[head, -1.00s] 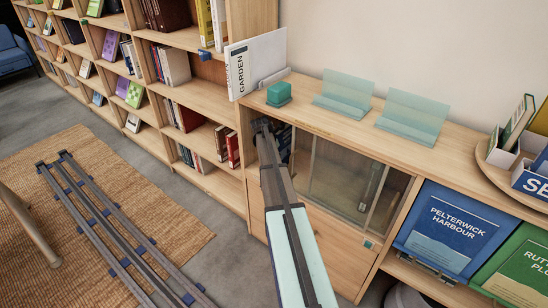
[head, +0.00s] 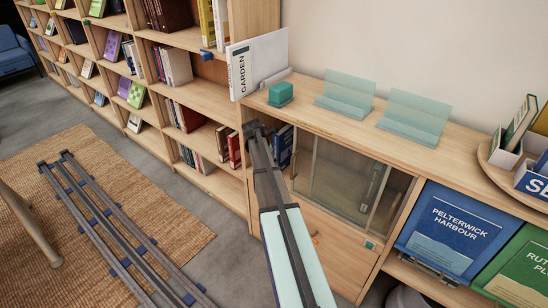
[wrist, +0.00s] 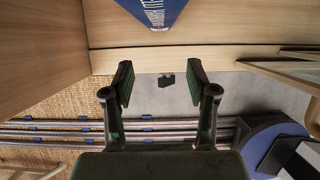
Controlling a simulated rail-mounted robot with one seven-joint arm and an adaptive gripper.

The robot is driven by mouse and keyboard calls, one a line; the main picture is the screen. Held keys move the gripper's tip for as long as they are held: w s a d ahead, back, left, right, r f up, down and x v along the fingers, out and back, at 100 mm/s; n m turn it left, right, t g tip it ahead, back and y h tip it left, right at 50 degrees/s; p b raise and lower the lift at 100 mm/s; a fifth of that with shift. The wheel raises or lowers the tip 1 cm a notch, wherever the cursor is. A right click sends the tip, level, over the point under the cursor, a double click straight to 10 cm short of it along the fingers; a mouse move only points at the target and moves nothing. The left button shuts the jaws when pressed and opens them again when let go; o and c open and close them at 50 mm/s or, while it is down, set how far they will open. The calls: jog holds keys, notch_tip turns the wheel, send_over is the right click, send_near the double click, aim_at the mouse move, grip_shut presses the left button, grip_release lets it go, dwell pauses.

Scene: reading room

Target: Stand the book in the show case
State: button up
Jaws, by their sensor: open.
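The show case (head: 318,232) is the wooden cabinet with sliding glass doors (head: 345,180). Its left end is open, and the glass covers the middle and right. A blue book (head: 284,146) stands inside the open left end, partly hidden by my arm. A blue cover with white lettering (wrist: 150,10) shows at the top of the wrist view, ahead of my fingers and apart from them. My gripper (head: 253,128) is at the left of the opening. In the wrist view my gripper (wrist: 160,82) is open, with nothing between its fingers.
On the cabinet top are a white GARDEN book (head: 258,62), a green block (head: 280,93) and two clear stands (head: 345,93). Bookshelves (head: 190,95) rise on the left. Blue and green picture books (head: 455,230) are at right. Rails (head: 115,235) cross the rug.

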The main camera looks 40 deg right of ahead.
jog(key=s+a, duration=0.2)
jog(key=a, duration=0.5)
jog(key=s+a+f+m+g+y, duration=0.3)
jog(key=s+a+f+m, duration=0.7)
jog(key=s+a+f, duration=1.3)
jog(key=s+a+f+m+g, duration=0.1)
jog(key=s+a+f+m, duration=0.1)
jog(key=s, duration=0.7)
jog(key=s+a+f+m+g, duration=0.2)
jog(key=s+a+m, duration=0.3)
jog(key=s, duration=0.4)
jog(key=s+a+f+m+g+y, duration=0.1)
jog(key=s+a+f+m, duration=0.2)
jog(key=s, duration=0.7)
jog(key=shift+a+f+m+g, duration=0.25)
jog(key=shift+a+m+g, duration=0.1)
jog(key=shift+m+g, duration=0.05)
